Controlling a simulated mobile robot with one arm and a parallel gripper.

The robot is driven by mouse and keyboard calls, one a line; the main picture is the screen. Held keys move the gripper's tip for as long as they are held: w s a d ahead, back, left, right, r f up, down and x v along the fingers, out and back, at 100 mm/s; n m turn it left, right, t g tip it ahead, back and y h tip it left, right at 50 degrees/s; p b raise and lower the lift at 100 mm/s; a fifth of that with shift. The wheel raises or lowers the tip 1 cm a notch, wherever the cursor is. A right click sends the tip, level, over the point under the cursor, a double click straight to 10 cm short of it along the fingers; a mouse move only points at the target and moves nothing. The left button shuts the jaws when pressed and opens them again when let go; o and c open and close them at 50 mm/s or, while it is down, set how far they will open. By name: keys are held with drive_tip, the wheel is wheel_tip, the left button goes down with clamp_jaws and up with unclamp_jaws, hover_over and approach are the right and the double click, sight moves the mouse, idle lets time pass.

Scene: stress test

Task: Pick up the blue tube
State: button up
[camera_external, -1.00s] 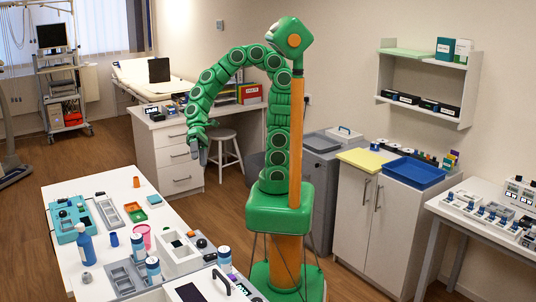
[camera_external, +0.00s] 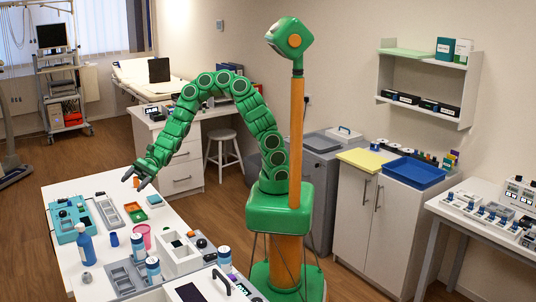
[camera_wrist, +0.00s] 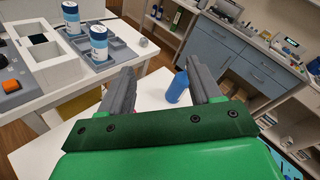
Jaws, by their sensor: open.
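The blue tube (camera_external: 114,239) is a small plain cylinder standing on the white table, between the blue spray bottle and the pink cup. A blue cylinder that looks like it (camera_wrist: 177,88) shows in the wrist view, between my fingers and closer to the right one, which covers part of its right side. My gripper (camera_external: 134,182) is open and empty, above the far end of the table and well apart from the tube. In the wrist view my gripper (camera_wrist: 163,68) has its two grey fingers spread wide.
The blue spray bottle (camera_external: 86,244) and the pink cup (camera_external: 142,237) stand close to the tube. A teal case (camera_external: 66,228), a green tray (camera_external: 154,201) and a white divided box (camera_external: 176,262) occupy the table. Blue-capped bottles (camera_external: 153,270) stand at the front.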

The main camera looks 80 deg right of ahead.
drive_tip(key=w+f+m+t+h, duration=0.1)
drive_tip(key=w+f+m+t, duration=0.1)
drive_tip(key=w+f+m, duration=0.45)
drive_tip(key=m+t+h, duration=0.2)
drive_tip(key=m+h, duration=0.1)
approach(113, 237)
drive_tip(key=w+f, duration=0.2)
drive_tip(key=shift+w+f, duration=0.15)
drive_tip(key=shift+w, duration=0.15)
drive_tip(key=shift+w+a+f+g, duration=0.15)
drive_tip(key=shift+w+a+f, duration=0.1)
drive_tip(key=shift+a, duration=0.3)
drive_tip(key=shift+w+a+f+g, duration=0.15)
drive_tip(key=shift+a+f, duration=0.15)
drive_tip(key=shift+a, duration=0.2)
drive_tip(key=x, duration=0.4)
drive_tip(key=shift+s+a+r, duration=0.15)
drive_tip(key=shift+s+a, duration=0.1)
drive_tip(key=shift+a, duration=0.05)
drive_tip(key=shift+w+a, duration=0.25)
drive_tip(key=shift+a, duration=0.2)
drive_tip(key=c, duration=1)
drive_tip(key=shift+c, duration=0.2)
